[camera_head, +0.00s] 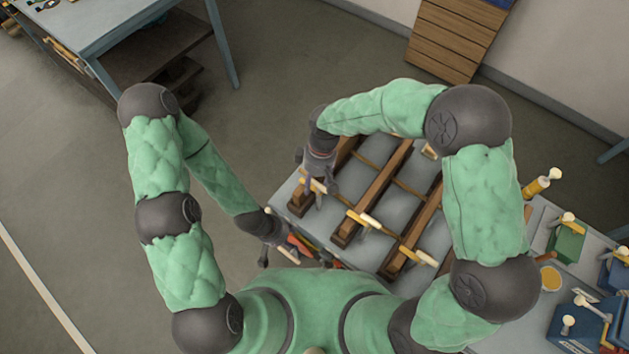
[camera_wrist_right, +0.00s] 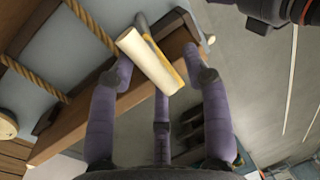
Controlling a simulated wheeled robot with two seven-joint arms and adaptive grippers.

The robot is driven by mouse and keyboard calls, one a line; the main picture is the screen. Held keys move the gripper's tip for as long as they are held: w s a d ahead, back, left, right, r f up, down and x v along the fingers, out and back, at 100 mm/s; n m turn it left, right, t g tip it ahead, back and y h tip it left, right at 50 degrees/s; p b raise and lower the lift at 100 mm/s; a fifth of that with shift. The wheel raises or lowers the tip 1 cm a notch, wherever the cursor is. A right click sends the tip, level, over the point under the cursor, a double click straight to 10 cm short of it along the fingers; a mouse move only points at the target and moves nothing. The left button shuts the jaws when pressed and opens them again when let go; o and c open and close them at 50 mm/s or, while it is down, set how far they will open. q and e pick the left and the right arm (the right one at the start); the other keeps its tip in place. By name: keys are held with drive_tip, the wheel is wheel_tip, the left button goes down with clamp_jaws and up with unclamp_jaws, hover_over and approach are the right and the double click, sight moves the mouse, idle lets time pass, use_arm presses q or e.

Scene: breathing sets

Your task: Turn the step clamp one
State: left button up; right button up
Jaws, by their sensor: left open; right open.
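A step clamp with a cream bar handle (camera_head: 312,181) stands at the left end of the leftmost wooden beam (camera_head: 304,196). In the right wrist view, the cream handle (camera_wrist_right: 150,62) lies tilted between the spread fingers of my right gripper (camera_wrist_right: 155,68), with the beam behind it. My right gripper (camera_head: 318,178) is open around the handle; whether a finger touches it I cannot tell. Two similar clamps, a middle one (camera_head: 364,219) and a right one (camera_head: 418,256), sit at the ends of the other beams. My left gripper (camera_head: 276,256) is open and empty at the table's left edge.
Red and orange items (camera_head: 299,244) lie close to my left gripper. Colored blocks with cream-topped handles, including a green one (camera_head: 566,241), stand at the right. Ropes (camera_head: 412,189) run between the beams. Another table (camera_head: 100,30) is at the far left, with open floor between.

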drive_tip(key=v, duration=1.1)
drive_tip(key=shift+r, duration=0.35)
drive_tip(key=shift+s, duration=0.2)
